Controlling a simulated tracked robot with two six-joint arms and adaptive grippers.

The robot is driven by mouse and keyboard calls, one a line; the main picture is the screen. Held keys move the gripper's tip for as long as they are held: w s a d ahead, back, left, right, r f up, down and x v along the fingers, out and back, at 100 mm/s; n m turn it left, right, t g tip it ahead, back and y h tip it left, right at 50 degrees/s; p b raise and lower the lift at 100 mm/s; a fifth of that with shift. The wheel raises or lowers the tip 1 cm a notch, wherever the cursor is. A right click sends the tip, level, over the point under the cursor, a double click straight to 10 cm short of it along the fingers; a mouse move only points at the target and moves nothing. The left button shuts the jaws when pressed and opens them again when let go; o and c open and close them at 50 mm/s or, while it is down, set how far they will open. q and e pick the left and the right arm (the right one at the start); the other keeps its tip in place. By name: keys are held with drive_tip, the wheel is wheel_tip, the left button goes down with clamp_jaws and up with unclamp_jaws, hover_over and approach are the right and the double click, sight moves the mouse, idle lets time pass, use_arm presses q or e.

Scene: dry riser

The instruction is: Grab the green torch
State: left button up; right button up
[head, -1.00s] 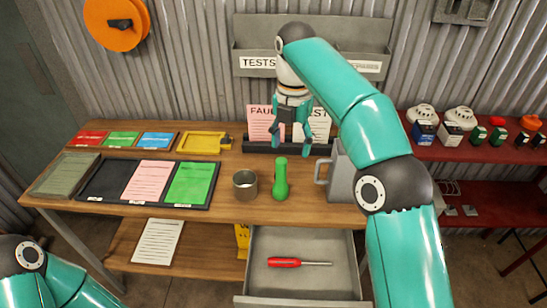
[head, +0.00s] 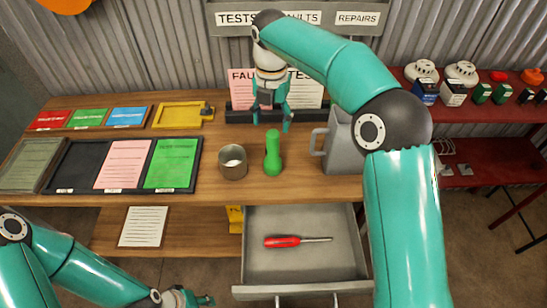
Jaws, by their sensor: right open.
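The green torch (head: 273,154) stands upright on the wooden workbench, between a grey metal cup and a grey jug. My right gripper (head: 271,123) is open and points down, above and behind the torch in the head view. Its fingers are apart with nothing between them, and I cannot tell the exact gap to the torch. My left gripper (head: 207,300) is low at the bottom edge, in front of the bench and away from the torch; its fingers are too small and cut off to read.
The grey cup (head: 233,162) is close left of the torch, and the grey jug (head: 343,142) is to the right. An open drawer (head: 258,266) below holds a red screwdriver (head: 296,241). Paper trays (head: 69,169) fill the bench's left side. A red shelf (head: 471,113) is at right.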

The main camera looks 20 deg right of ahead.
sight(273, 141)
drive_tip(key=f, duration=0.2)
drive_tip(key=s+f, duration=0.1)
drive_tip(key=f, duration=0.2)
drive_tip(key=shift+s+f, duration=0.1)
drive_tip(key=shift+f, duration=0.8)
clamp_jaws()
